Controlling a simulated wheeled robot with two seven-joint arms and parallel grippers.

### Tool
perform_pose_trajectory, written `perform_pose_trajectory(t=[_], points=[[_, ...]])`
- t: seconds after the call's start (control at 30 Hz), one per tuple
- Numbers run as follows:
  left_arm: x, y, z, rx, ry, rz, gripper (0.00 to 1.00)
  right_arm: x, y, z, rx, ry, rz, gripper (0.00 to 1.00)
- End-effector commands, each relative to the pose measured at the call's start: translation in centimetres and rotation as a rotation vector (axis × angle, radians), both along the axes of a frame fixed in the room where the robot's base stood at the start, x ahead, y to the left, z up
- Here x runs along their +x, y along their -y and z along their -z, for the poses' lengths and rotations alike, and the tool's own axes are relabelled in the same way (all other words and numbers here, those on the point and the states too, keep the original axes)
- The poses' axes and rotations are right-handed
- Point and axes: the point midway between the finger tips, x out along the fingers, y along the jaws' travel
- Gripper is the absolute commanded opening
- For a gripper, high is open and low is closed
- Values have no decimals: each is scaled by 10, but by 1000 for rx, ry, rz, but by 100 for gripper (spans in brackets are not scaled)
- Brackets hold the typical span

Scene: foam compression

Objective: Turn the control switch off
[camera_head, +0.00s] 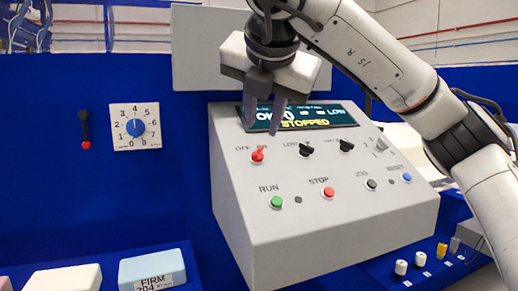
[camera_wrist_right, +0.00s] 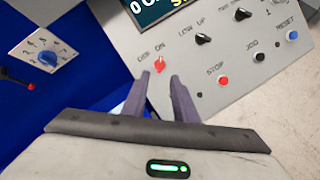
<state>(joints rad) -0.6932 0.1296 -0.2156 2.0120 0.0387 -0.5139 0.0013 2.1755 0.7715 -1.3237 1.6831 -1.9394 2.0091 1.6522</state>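The control switch is a red rotary knob (camera_head: 258,155) on the sloped grey panel, below OFF and ON labels. Its pointer leans up and to the right, toward the ON side. It also shows in the right wrist view (camera_wrist_right: 160,65), just beyond the fingertips. My right gripper (camera_head: 262,130) hangs above the knob, its two grey fingers apart and nothing between them. In the right wrist view the fingers (camera_wrist_right: 160,80) point at the knob, with one on each side of its line. No contact is visible. My left gripper is not in view.
The grey console (camera_head: 330,220) carries a display (camera_head: 305,116) reading STOPPED, black knobs, a green RUN button (camera_head: 276,202) and a red STOP button (camera_head: 328,193). A blue dial (camera_head: 135,127) is on the blue wall. Foam blocks (camera_head: 152,268) lie at lower left.

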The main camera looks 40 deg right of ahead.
Motion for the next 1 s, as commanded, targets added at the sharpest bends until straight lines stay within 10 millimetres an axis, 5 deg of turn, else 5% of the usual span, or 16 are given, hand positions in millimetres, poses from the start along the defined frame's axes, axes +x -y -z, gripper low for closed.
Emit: perform_pose_trajectory(t=[0.6,1.0], points=[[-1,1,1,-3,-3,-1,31,58,36,60,0,-2,4,26],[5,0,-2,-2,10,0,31,64,39,67,0,0,1,26]])
